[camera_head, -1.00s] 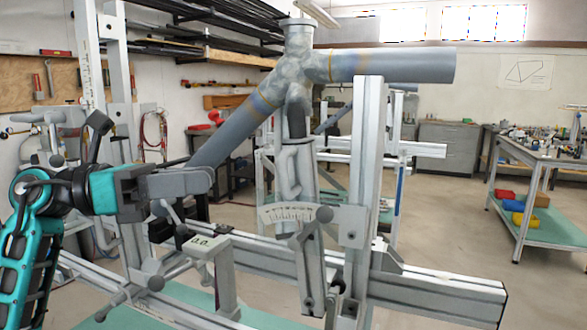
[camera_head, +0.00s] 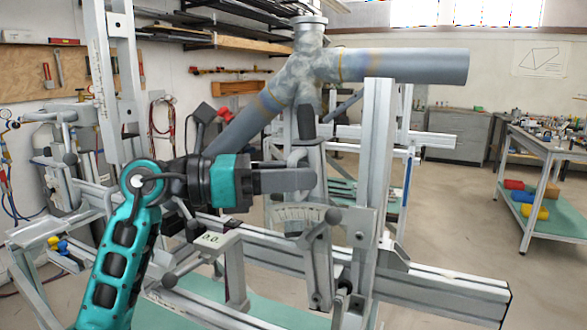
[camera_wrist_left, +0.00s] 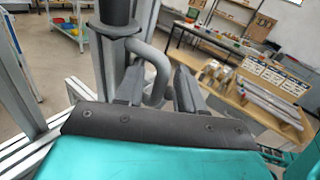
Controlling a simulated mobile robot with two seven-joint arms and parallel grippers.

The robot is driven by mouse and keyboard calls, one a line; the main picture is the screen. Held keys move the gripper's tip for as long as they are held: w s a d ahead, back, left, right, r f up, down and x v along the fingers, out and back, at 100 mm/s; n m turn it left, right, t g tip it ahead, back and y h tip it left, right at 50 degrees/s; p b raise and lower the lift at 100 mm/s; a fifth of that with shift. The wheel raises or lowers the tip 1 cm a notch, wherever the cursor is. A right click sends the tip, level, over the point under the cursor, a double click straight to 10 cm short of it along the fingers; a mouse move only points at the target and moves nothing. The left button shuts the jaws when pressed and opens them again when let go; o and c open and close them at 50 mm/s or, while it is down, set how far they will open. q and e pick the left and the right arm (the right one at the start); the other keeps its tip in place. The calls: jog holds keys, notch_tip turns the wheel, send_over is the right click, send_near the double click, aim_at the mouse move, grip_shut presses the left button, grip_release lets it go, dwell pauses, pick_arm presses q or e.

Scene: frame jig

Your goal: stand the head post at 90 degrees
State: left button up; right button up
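The head post (camera_head: 317,240) is a grey metal upright on the jig, leaning slightly in the head view, with a curved angle scale (camera_head: 297,213) beside it. A grey bent handle (camera_wrist_left: 158,66) sticks out from the post. My left gripper (camera_head: 312,180) is at the post just above the scale and hides part of it. In the left wrist view the left gripper's two fingers (camera_wrist_left: 158,92) are apart, with the handle between them. I cannot tell whether either finger touches it. My right gripper is not in view.
A grey tube frame joint (camera_head: 305,75) sits on top of the post, with tubes running right and down-left. A tall aluminium upright (camera_head: 375,150) stands just right of the post. A horizontal rail (camera_head: 440,290) runs below. A small 0.0 readout (camera_head: 211,239) is at left.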

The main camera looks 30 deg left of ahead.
pick_arm(q)
jog(key=shift+w, duration=0.1)
jog(key=shift+c, duration=0.3)
grip_shut()
